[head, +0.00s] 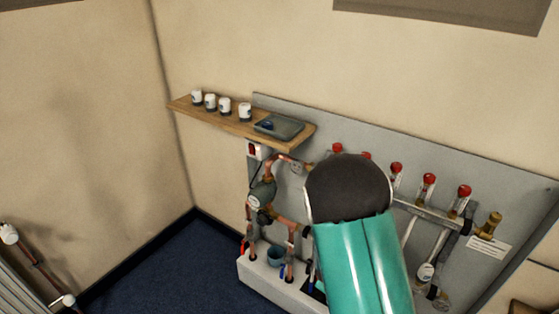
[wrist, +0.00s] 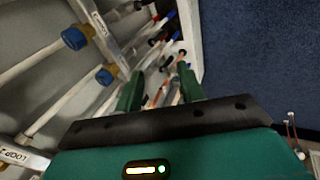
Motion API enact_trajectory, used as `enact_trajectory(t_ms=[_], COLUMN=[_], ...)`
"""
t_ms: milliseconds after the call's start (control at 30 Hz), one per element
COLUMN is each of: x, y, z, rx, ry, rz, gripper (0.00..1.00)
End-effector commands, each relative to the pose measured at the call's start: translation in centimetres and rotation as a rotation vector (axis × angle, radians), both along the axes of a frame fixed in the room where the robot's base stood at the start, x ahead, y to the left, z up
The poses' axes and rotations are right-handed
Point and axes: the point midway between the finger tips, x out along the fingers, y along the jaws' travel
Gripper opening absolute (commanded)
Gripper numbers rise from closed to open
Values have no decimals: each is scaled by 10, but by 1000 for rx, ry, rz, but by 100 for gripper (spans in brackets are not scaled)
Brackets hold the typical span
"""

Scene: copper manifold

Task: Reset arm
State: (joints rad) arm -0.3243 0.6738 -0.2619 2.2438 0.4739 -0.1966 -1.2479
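My arm, a teal link with a black rounded end, fills the lower middle of the head view and covers part of the copper manifold (head: 430,215). My gripper (wrist: 159,78) shows in the wrist view as two green fingers on a dark bar. The fingers stand apart, with nothing seen held between them. Pipes and coloured parts lie beyond the fingertips; I cannot tell how near they are. The gripper is not seen in the head view.
A wooden shelf (head: 218,120) holds several white cups and a grey tray (head: 289,130). A pump (head: 262,194) and a small blue cup (head: 275,256) are left of my arm. Pipes with blue-capped fittings (wrist: 75,38) fill the wrist view's left. Blue carpet (head: 160,266) is clear at lower left.

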Motion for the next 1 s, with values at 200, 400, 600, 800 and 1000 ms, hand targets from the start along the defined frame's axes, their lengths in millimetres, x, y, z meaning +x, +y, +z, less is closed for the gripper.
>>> enact_trajectory(t_ms=[200,400,600,800,1000], x=[0,-16,-46,-88,-138], y=[23,34,38,34,26], z=[86,159,228,287,333], rx=[213,364,474,546,583], ry=[-31,-41,-45,-51,-71], rz=[-131,-236,-335,-442,-562], gripper=[39,39,39,39,39])
